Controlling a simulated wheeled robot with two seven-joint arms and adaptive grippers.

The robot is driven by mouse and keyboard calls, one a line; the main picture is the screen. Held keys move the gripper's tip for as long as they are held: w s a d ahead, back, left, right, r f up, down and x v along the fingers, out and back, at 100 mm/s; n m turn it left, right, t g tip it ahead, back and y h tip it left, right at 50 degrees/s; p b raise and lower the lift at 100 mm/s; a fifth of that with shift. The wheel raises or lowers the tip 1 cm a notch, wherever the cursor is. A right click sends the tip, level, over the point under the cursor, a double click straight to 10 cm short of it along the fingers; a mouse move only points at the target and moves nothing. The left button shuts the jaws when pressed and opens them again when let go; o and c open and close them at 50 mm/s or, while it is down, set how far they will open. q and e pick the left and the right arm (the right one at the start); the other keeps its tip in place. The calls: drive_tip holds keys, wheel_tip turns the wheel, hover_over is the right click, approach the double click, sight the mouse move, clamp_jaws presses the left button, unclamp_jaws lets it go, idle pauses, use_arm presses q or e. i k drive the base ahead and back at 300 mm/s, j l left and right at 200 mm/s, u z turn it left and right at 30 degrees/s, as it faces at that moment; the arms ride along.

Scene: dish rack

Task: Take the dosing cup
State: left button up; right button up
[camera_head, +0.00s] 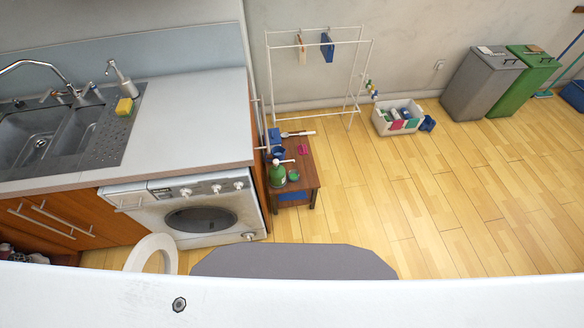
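A small round green cup (294,175) stands on a low wooden side table (304,184), right of a green bottle (277,173). A small blue cup-like item (278,153) is further back on the same table. I cannot tell for sure which of these two is the dosing cup; both are very small in this view. Neither of my grippers is in view.
A magenta item (303,149) and a white-handled tool (298,133) are also on the table. The washing machine (195,215) and counter stand close on its left. A white drying rack (318,42) stands behind. A white basket (384,126) is further right. Wooden floor (400,200) is clear.

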sight(293, 174)
drive_tip(key=i+l+u, duration=0.15)
drive_tip(key=i+l, duration=0.15)
drive_tip(key=i+l+u, duration=0.2)
drive_tip(key=l, duration=0.25)
drive_tip(key=i+l+u, duration=0.15)
drive_tip(key=l, duration=0.25)
drive_tip(key=i+l+u, duration=0.15)
drive_tip(key=l, duration=0.3)
drive_tip(key=i+l+u, duration=0.15)
drive_tip(key=l, duration=0.3)
drive_tip(key=l+u, duration=0.1)
drive_tip(key=l, duration=0.8)
drive_tip(key=k+l+u, duration=0.15)
drive_tip(key=l, duration=0.3)
drive_tip(key=k+l, duration=0.1)
drive_tip(key=l, duration=0.35)
